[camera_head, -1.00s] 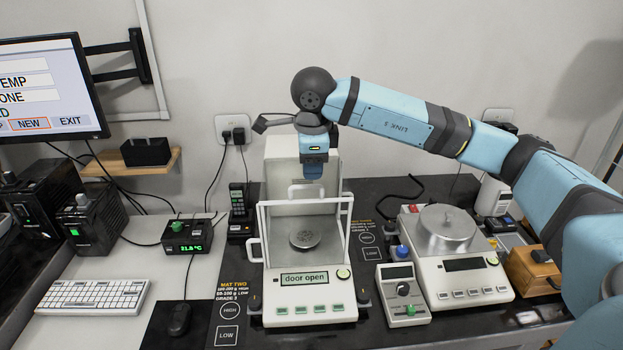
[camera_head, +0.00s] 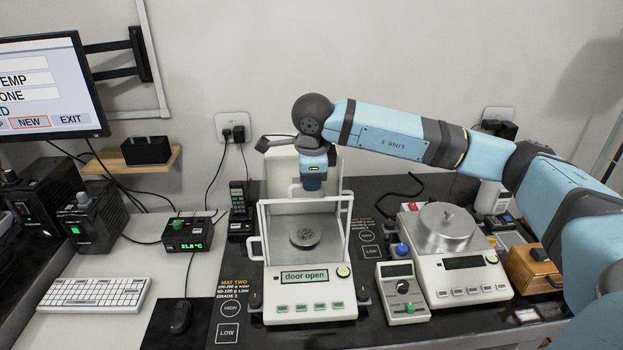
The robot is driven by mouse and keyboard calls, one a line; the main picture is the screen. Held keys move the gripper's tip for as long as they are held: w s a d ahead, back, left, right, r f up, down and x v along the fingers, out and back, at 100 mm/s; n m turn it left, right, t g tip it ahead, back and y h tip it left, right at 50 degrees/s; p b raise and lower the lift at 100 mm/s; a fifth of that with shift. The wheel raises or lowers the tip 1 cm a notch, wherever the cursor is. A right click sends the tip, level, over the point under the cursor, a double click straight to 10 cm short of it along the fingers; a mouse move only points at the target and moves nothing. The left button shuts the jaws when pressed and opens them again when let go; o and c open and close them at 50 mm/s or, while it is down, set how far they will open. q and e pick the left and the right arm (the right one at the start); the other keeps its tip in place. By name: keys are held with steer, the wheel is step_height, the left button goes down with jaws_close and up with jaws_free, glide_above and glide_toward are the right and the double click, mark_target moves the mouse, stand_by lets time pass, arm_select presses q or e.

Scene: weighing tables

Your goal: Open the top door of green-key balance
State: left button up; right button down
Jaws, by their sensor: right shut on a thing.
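The green-key balance (camera_head: 310,307) stands on the dark mat, with green keys and a display reading "door open". Its draft shield has a white frame (camera_head: 262,230), and a round dark pan (camera_head: 304,238) shows inside. A white top door handle (camera_head: 294,192) sits at the upper part of the shield. My right gripper (camera_head: 314,190) points down at this handle and is shut on it; the fingertips are mostly hidden by the blue gripper body. My left gripper is not in view.
A second balance (camera_head: 462,285) with a round metal cover stands at the right, beside a small control box (camera_head: 402,290). A black handset (camera_head: 238,210) and a temperature display (camera_head: 188,236) stand at the left. A tall white panel (camera_head: 280,170) rises behind the shield.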

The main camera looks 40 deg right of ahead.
steer(key=w+d, duration=0.1)
steer(key=w+b, duration=0.1)
steer(key=w, duration=0.1)
steer(key=w+d, duration=0.1)
steer(key=shift+w+d, duration=0.2)
steer(key=shift+d, duration=0.1)
steer(key=w+d, duration=0.2)
steer(key=w, duration=0.1)
steer(key=w+d, duration=0.2)
steer(key=w, duration=0.1)
steer(key=w+d, duration=0.2)
steer(key=w, duration=0.2)
steer(key=shift+w+d, duration=0.1)
steer(key=shift+d, duration=0.05)
steer(key=c, duration=1.2)
jaws_free()
steer(key=shift+o, duration=0.2)
steer(key=shift+r, duration=0.1)
step_height(320, 180, up, 14)
steer(key=s+a+b, duration=0.1)
steer(key=s, duration=0.1)
steer(key=shift+s+a+f, duration=0.15)
steer(key=shift+a+f, duration=0.1)
